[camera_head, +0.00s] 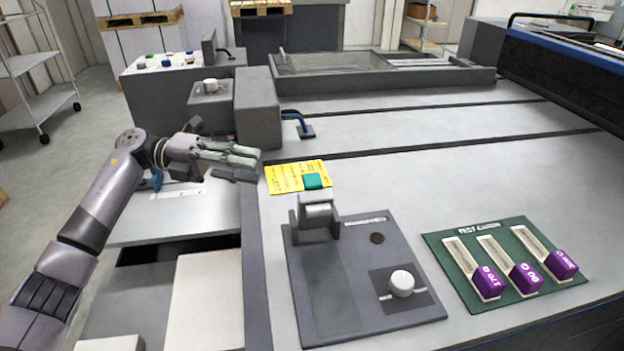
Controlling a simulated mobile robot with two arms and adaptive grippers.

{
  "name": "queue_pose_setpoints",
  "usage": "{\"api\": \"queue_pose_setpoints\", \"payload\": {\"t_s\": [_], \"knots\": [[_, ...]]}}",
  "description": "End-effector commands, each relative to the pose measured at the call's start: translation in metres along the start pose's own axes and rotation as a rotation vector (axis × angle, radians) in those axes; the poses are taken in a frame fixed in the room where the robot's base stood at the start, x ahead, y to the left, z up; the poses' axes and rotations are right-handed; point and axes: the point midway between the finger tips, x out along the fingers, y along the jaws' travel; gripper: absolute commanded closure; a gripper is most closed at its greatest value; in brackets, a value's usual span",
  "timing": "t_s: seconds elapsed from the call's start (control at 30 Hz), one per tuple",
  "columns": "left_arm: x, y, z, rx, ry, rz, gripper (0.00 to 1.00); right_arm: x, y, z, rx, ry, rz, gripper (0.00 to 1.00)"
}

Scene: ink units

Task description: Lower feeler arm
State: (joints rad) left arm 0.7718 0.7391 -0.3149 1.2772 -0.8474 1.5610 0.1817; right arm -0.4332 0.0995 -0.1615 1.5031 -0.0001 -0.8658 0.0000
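My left gripper (250,164) reaches in from the left and hovers near the table's left edge, beside the yellow note. Its fingers point right and nothing shows between them; I cannot tell how far apart they are. No part is labelled as the feeler arm. A thin blue bent arm (294,115) comes out of the grey block behind the gripper, and its dark foot (307,132) is at the table surface. A grey bracket with a roller (318,212) and a teal tab (313,181) stands on the grey panel (375,260). The gripper touches neither. My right gripper is out of view.
A yellow note (284,178) lies behind the bracket. The grey panel also carries a white knob (401,282). A green plate (462,240) with purple sliders is at the right. A grey block (258,110) stands behind my gripper. The middle of the table is clear.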

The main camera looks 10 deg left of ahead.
Motion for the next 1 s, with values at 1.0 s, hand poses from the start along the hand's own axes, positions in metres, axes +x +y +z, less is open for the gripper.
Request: {"api": "queue_pose_setpoints", "payload": {"t_s": [1.0], "knots": [[0.126,0.0,0.0,0.0,0.0,-0.001,0.68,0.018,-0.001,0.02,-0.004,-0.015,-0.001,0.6]]}}
